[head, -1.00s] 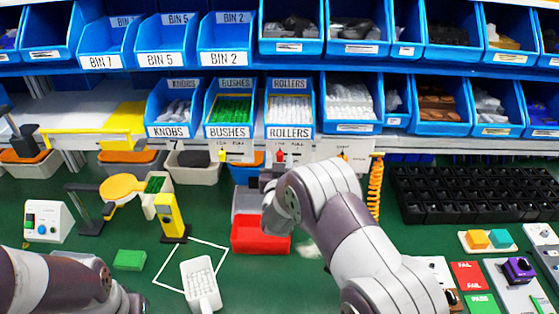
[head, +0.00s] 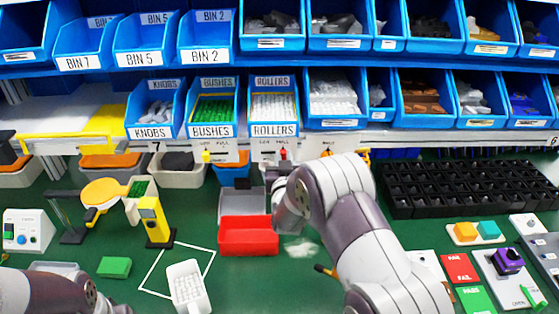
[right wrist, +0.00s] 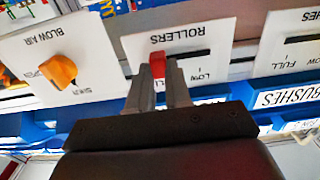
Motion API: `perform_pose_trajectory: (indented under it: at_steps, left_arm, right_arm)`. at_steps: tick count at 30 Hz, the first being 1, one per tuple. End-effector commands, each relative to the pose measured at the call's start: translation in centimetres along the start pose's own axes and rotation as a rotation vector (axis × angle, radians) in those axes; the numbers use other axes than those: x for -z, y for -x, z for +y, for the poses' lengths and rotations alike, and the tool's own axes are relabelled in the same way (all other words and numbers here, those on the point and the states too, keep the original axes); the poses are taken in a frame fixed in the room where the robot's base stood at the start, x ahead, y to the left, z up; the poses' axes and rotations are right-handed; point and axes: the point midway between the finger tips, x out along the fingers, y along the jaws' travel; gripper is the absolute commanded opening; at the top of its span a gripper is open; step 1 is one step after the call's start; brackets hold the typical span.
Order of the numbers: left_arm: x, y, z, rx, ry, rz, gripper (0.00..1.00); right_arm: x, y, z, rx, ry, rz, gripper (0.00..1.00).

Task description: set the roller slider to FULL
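The roller slider has a red knob (right wrist: 157,64) on a white panel (right wrist: 190,38) marked ROLLERS, which looks upside down in the right wrist view. The knob stands at the left of the visible slot, away from the LOW mark at right; the lettering behind my fingers is hidden. In the head view the red knob (head: 283,153) is at the right side of its label, under FULL. My right gripper (right wrist: 160,75) has its fingers closed in on both sides of the knob. My left arm shows at the lower left of the head view, its gripper out of frame.
An orange BLOW AIR knob (right wrist: 58,71) is beside the roller panel in the wrist view, and the BUSHES panel (right wrist: 292,42) is on the other side. Blue bins (head: 274,108) hang above. A red tray (head: 248,237) lies on the green bench below my right arm.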

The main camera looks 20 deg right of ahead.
Motion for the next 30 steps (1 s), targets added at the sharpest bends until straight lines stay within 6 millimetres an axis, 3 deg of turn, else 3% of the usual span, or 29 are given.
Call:
perform_pose_trajectory:
  at_steps: [1,3,14,17,24,30]
  left_arm:
    - [0.0,0.0,0.0,0.000,0.000,0.000,0.43]
    - [0.0,0.0,0.0,0.000,0.000,0.000,0.43]
    - [0.0,-0.3,0.0,0.000,0.000,0.000,0.43]
    - [-0.1,-0.8,0.0,0.000,0.000,0.000,0.43]
    - [-0.3,-2.2,0.0,0.000,0.000,0.000,0.43]
    - [-0.3,-2.6,0.0,0.000,0.000,0.000,0.43]
  right_arm:
    - [0.0,0.0,0.2,-0.004,-0.001,-0.001,0.31]
    - [0.0,0.0,0.1,-0.004,0.000,-0.001,0.45]
    - [-0.1,0.8,0.0,-0.001,-0.001,-0.001,0.45]
    - [-0.2,2.6,0.0,-0.001,-0.001,-0.001,0.45]
    - [-0.3,9.1,0.1,-0.001,-0.001,-0.001,0.45]
    - [-0.1,12.2,0.2,-0.002,-0.001,0.000,0.45]
